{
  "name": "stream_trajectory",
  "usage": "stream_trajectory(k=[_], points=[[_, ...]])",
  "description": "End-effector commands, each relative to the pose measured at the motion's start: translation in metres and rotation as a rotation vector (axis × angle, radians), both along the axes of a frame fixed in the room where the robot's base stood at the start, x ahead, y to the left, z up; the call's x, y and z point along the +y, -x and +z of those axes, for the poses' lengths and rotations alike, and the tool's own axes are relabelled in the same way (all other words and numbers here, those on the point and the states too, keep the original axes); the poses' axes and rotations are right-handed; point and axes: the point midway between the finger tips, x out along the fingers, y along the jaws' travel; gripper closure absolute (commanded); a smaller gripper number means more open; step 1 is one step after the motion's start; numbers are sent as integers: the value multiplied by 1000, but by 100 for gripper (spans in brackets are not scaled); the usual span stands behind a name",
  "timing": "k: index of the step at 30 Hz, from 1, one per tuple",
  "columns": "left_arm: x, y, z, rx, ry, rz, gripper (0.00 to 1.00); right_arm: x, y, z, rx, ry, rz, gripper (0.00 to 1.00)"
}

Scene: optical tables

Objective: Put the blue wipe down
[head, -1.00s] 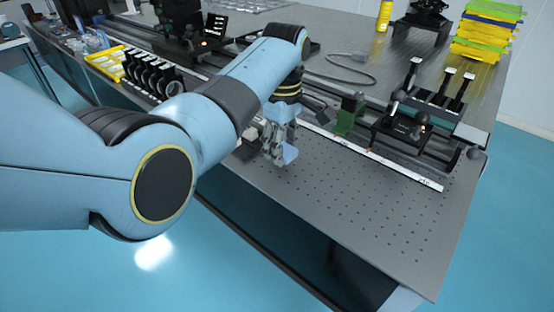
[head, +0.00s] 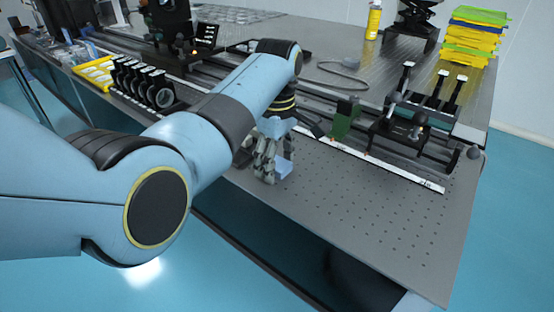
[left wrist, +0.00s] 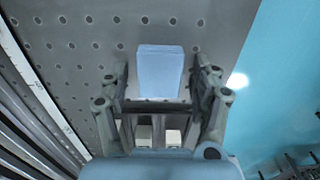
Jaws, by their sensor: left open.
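The blue wipe (left wrist: 160,72) is a pale blue block-like piece. In the left wrist view it sits at the fingertips of my left gripper (left wrist: 160,85), against the perforated table top (left wrist: 95,50). The two fingers stand apart on either side of it, with a gap visible at its sides. In the head view the wipe (head: 284,168) shows beside the fingers of my left gripper (head: 266,175), low over the grey table top near its front edge. I cannot tell whether its underside touches the table. My right gripper is not in view.
A white ruler strip (head: 385,170) and a rail with black mounts (head: 408,135) lie behind the gripper. A green block (head: 344,118) stands close by. The perforated table right of the gripper is clear (head: 380,220). Lens holders (head: 145,84) stand at left; stacked trays (head: 470,38) at back right.

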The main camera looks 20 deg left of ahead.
Motion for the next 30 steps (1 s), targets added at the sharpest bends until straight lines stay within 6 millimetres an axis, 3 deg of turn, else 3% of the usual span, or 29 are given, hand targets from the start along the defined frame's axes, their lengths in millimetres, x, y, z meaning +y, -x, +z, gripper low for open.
stream_trajectory(k=[5, 18, 23, 30], points=[[0, -1, 16, -3, 1, 0, 36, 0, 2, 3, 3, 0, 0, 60], [-1, -2, 107, -3, 0, -1, 36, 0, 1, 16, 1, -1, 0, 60], [0, -1, 121, -1, -1, -1, 36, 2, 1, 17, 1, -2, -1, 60], [0, -1, 123, 0, 0, -1, 36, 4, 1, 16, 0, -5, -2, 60]])
